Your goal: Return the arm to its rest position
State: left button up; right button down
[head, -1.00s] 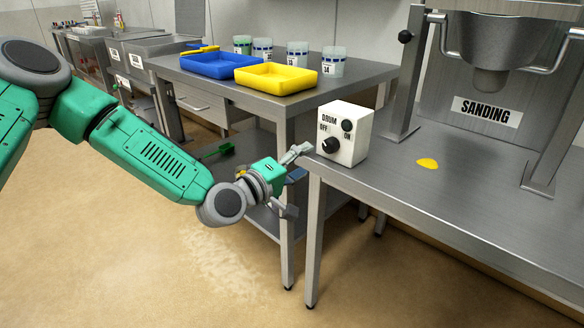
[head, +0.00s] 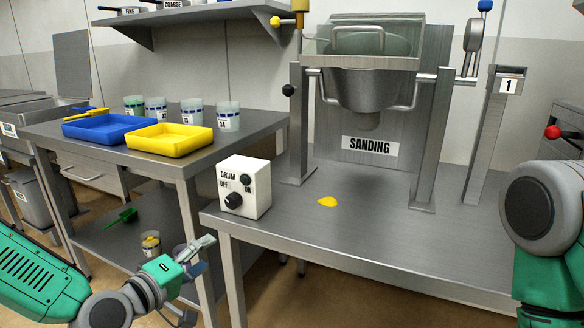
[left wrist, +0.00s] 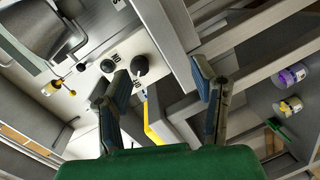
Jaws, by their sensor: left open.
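My left arm (head: 35,275) is green and grey and reaches in from the lower left of the head view. Its gripper (head: 193,280) is open and empty, in front of the table corner and below the white drum switch box (head: 245,187). In the left wrist view the two fingers (left wrist: 157,92) stand wide apart with nothing held between them. The switch box's black knob (left wrist: 139,65) shows beyond them. Part of my right arm (head: 548,215) shows at the right edge of the head view; its gripper is out of view.
The steel sanding table (head: 380,235) bears a hopper (head: 370,85) and a yellow spot (head: 327,201). A second table at left holds a blue tray (head: 97,128), a yellow tray (head: 170,141) and several cups. A green scoop (head: 122,217) lies on its lower shelf.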

pick_arm(q)
jog(key=s+d+f+m+g+y+p, duration=0.1)
jog(key=s+d+f+m+g+p, duration=0.2)
jog(key=s+f, duration=0.35)
jog(key=s+d+f+m+g+p, duration=0.1)
jog(key=s+f+m+g+p, duration=0.1)
jog(key=s+f+g, duration=0.5)
jog(key=s+a+m+g+y+p, duration=0.1)
jog(key=s+a, duration=0.2)
jog(key=s, duration=0.3)
jog(key=s+a+f+m+g+y+p, duration=0.1)
jog(key=s+a+m+g+y+p, duration=0.1)
jog(key=s, duration=0.5)
jog(key=s+a+f+m+g+y+p, duration=0.1)
jog(key=s+a+m+y, duration=0.1)
jog(key=s+a, duration=0.3)
jog(key=shift+s+p, duration=0.3)
jog(key=shift+s, duration=0.8)
